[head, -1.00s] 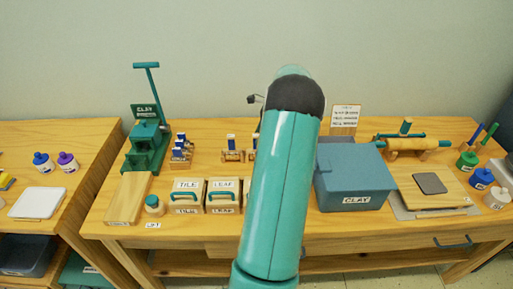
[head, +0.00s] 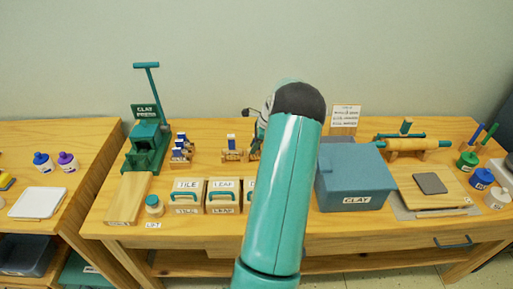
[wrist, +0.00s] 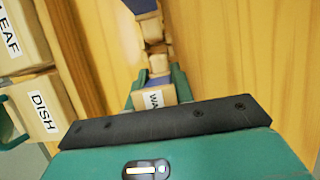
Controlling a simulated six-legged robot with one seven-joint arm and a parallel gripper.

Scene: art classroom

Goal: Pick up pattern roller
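Small pattern rollers with blue upright handles and pale wooden bodies stand on the table, one (head: 231,146) just left of my arm in the head view. In the wrist view a wooden block labelled "WA…" (wrist: 160,97), the rest of the word hidden, and a blue part (wrist: 160,82) lie between the two green fingers of my gripper (wrist: 160,76). The fingers stand apart on either side of the blue part. I cannot tell whether they touch it. More wooden and blue pieces (wrist: 152,30) continue beyond the fingertips. My arm hides most of this spot in the head view.
Wooden boxes marked TILE (head: 186,196) and LEAF (head: 223,196) stand in front, with one marked DISH (wrist: 40,105) left of my gripper. A clay press (head: 147,145) stands left. A blue-grey CLAY bin (head: 356,183) and a rolling pin (head: 410,144) are right. Bare wood lies right of my gripper.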

